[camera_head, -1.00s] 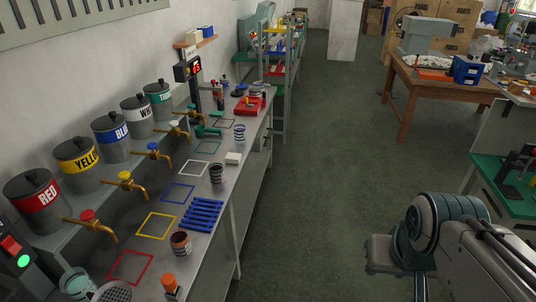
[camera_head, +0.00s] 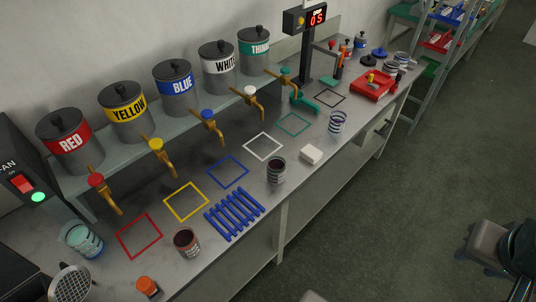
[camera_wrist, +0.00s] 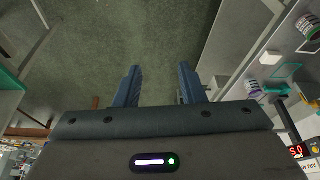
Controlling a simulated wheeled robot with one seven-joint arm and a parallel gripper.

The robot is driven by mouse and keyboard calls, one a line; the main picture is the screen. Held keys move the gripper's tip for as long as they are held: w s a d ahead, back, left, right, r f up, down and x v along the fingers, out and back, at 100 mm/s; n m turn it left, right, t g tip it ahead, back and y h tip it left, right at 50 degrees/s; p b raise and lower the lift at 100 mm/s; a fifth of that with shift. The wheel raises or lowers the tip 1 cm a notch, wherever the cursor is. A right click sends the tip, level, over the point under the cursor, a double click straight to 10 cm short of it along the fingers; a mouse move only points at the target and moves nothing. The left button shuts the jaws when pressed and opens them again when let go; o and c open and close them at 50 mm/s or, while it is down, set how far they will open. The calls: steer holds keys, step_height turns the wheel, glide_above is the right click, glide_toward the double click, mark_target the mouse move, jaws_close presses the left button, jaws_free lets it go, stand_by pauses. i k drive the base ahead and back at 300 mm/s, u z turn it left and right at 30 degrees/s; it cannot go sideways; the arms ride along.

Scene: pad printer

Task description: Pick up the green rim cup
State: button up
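A cup with a teal-green rim and inside (camera_head: 82,240) stands at the left end of the grey bench in the head view, beside a round mesh strainer (camera_head: 70,284).
Other cups include a brown-red one (camera_head: 186,241), a dark one (camera_head: 276,171) and a striped one (camera_head: 337,122). A blue rack (camera_head: 234,214), an orange-capped bottle (camera_head: 148,287) and a white block (camera_head: 310,154) share the bench. Taps (camera_head: 163,157) overhang it.

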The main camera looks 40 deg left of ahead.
mark_target(276, 164)
steer(key=u, duration=0.8)
steer(key=i, duration=0.9)
steer(key=u, duration=0.75)
